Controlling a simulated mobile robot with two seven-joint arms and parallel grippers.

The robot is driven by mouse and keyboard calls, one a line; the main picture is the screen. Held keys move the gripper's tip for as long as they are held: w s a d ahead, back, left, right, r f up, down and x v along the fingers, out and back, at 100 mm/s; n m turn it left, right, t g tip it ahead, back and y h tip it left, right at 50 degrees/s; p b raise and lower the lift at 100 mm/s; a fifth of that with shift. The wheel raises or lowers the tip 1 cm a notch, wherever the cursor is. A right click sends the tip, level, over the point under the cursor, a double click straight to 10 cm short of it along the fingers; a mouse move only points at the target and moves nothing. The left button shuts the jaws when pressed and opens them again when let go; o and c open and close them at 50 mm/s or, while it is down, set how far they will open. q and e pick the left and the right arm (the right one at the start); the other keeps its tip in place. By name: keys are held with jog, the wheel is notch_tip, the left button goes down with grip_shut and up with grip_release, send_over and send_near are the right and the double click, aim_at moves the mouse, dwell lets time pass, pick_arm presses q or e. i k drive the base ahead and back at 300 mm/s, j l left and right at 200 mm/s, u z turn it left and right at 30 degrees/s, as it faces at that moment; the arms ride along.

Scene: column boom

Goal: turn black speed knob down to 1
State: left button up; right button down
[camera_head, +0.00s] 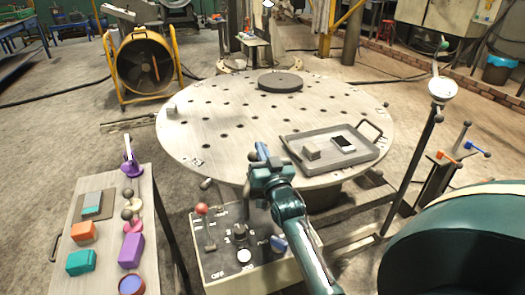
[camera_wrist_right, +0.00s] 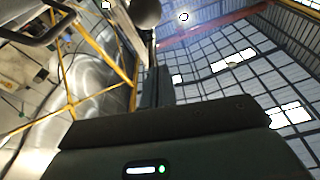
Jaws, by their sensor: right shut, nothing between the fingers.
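The control box (camera_head: 212,262) stands at the near edge of the round table. A black knob (camera_head: 240,230) sits on its sloped panel, between a red-balled lever (camera_head: 201,209) and a blue knob (camera_head: 278,243). The knob's setting is too small to read. My right gripper (camera_head: 261,153) is shut and empty, above and beyond the panel by the table's near edge, apart from the black knob. In the right wrist view the dark gripper body fills the lower part, and the control panel cannot be made out. My left gripper is not in view.
The round perforated table (camera_head: 215,125) carries a grey tray (camera_head: 325,167) and a dark disc (camera_head: 280,81). A side bench (camera_head: 104,215) with coloured blocks stands at left. A white button (camera_head: 245,255) is low on the panel. A post (camera_head: 411,165) rises at right.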

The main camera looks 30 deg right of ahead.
aim_at(240, 235)
jog(key=k+j, duration=0.15)
jog(key=k, duration=0.25)
jog(key=k+j, duration=0.2)
jog(key=k, duration=0.2)
jog(key=k+j, duration=0.15)
jog(key=k, duration=0.2)
